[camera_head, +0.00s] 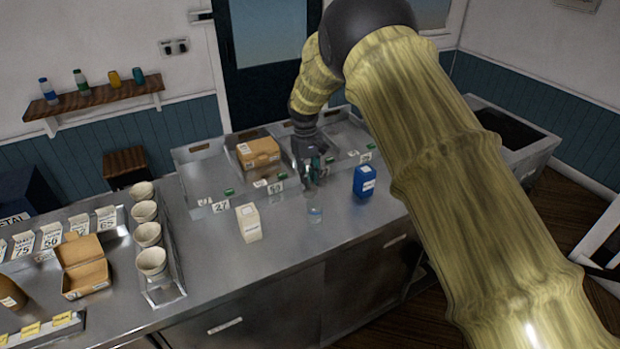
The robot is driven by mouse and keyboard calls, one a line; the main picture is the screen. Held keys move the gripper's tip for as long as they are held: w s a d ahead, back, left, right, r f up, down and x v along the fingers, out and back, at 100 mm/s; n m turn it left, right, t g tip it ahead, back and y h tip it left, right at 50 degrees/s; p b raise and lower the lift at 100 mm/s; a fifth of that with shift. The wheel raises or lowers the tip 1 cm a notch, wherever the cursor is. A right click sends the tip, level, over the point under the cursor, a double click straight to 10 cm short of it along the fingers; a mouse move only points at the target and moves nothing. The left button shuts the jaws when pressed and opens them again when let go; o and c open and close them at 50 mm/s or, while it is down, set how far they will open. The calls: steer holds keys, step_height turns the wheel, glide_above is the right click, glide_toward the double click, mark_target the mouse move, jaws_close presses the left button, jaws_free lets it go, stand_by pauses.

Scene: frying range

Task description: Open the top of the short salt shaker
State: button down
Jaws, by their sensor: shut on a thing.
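A small clear container (315,214), which looks like the short salt shaker, stands upright on the steel counter near its front edge. My gripper (313,178) points down just above and behind it. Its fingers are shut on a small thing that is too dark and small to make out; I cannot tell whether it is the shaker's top. I also cannot tell whether the fingers touch the clear container.
Behind are numbered steel bins, one with a cardboard box (258,153). Stacked cups (148,234) and an open carton (84,272) are at left. Counter between cups and cream bottle is clear.

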steer(key=shift+s+f, duration=0.1)
steer(key=shift+f, duration=0.15)
steer(key=c, duration=1.4)
jaws_free()
steer(key=shift+o, duration=0.2)
steer(key=shift+r, duration=0.1)
step_height(320, 180, up, 12)
steer(key=w+a, duration=0.1)
steer(key=w, duration=0.1)
